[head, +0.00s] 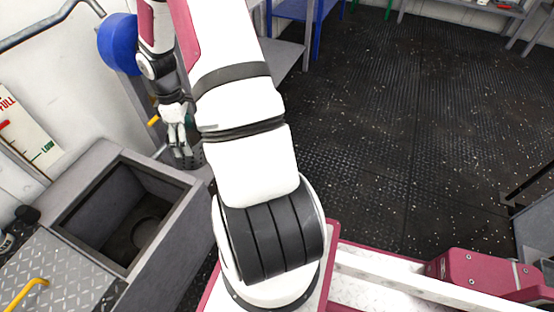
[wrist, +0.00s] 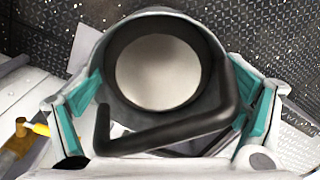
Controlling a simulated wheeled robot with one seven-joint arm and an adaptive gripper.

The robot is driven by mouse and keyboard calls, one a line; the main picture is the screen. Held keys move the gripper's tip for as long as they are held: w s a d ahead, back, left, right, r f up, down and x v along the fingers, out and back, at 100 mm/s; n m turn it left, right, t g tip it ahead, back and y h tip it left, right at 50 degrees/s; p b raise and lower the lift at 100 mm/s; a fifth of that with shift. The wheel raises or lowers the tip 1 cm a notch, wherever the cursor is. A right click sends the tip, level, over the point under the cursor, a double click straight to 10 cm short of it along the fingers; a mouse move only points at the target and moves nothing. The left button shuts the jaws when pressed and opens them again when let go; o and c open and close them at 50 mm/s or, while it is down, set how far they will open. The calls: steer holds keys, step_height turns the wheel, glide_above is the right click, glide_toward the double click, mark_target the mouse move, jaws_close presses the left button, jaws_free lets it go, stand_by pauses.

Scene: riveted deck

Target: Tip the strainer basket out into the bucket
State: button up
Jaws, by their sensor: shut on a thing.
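My gripper (head: 178,138) is shut on the strainer basket, left of my arm in the head view. The basket (head: 187,158) is a dark cylinder, mostly hidden behind the fingers and arm. In the wrist view the basket (wrist: 113,60) shows a round black rim around a plain pale grey disc; I cannot tell whether that is its floor or contents. Its bent black handle (wrist: 175,133) runs between my teal-padded fingers. A blue rounded thing (head: 118,45) is at the upper left; I cannot tell whether it is the bucket.
A grey box with an open square well (head: 80,212) stands left of my arm, with a round recess at its bottom. A yellow lever (head: 28,290) lies on the tread plate beside it. A level gauge board (head: 28,140) is on the left wall.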

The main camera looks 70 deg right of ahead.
steer(key=s+d+f+n+p, duration=0.1)
steer(key=s+d+f+n, duration=0.1)
steer(key=s+d+f, duration=0.55)
steer(key=s+d+f+n+p, duration=0.1)
steer(key=s+d+f+n, duration=0.1)
steer(key=s+f, duration=0.35)
steer(key=s+d+f+n+g+p, duration=0.1)
steer(key=s+d+f+n, duration=0.15)
steer(key=s, duration=0.65)
steer(key=s+d+f+n+p, duration=0.1)
steer(key=s+d+f, duration=0.25)
steer(key=s, duration=0.35)
steer(key=w+a+f+g+h+b, duration=0.1)
steer(key=w+g+b, duration=0.4)
steer(key=g+b, duration=1.2)
steer(key=shift+w+a+f+h, duration=0.3)
steer(key=shift+f+h, duration=0.5)
steer(key=shift+f, duration=0.35)
